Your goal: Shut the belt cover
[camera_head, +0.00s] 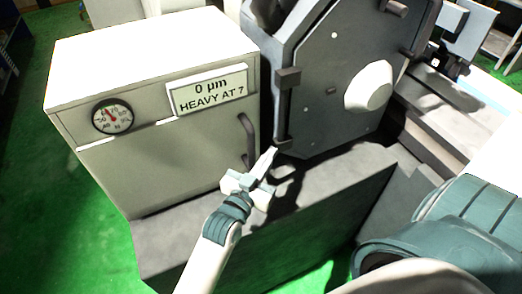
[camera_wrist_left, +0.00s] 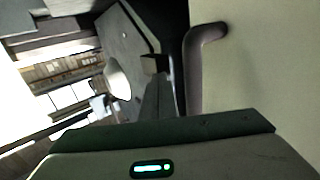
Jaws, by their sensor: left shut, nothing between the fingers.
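The dark grey many-sided cover (camera_head: 340,75) stands upright on the machine right of the white cabinet, with a pale round boss (camera_head: 368,86) on its face and hinge-like blocks along its left edge. I take it as the belt cover; whether it is fully shut I cannot tell. It also shows in the left wrist view (camera_wrist_left: 128,45). My left gripper (camera_head: 268,158) is shut and empty, just below the lower hinge block and beside the cabinet's handle. Its fingers (camera_wrist_left: 155,92) point toward the cover's lower edge; contact is unclear. My right gripper is out of view.
The white cabinet (camera_head: 160,160) with a dial gauge (camera_head: 112,117), a sign (camera_head: 212,91) and a bar handle (camera_head: 250,140) stands close on the left. The handle is also near in the left wrist view (camera_wrist_left: 195,70). A grey machine base (camera_head: 280,235) lies below. Green floor surrounds it.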

